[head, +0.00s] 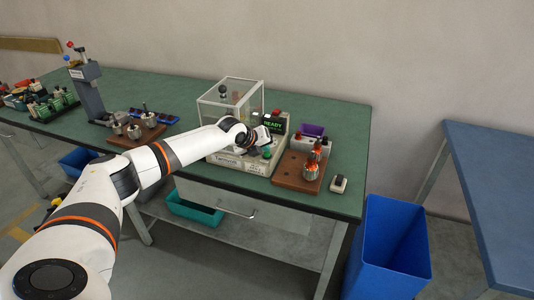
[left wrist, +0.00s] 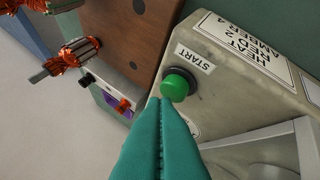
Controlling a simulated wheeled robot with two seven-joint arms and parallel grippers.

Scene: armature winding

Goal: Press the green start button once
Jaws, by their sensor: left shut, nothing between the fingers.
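The green start button (left wrist: 177,84) stands on the grey face of the winding machine (left wrist: 215,50), beside a label reading START. In the head view the machine (head: 230,163) sits on the green bench with a READY display (head: 273,124). A small green spot, likely the button (head: 267,153), shows near my left gripper (head: 262,140). In the left wrist view my left gripper (left wrist: 162,102) is shut and empty, with its teal fingertips just below the button. I cannot tell whether they touch it. My right gripper is not in view.
A brown wooden block (head: 290,182) with a copper-wound armature (head: 311,171) stands right of the machine. A clear guard box (head: 215,112) rises behind its left part. A blue bin (head: 395,235) stands on the floor at right. The bench's left-centre holds a wooden board (head: 123,139) with metal parts.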

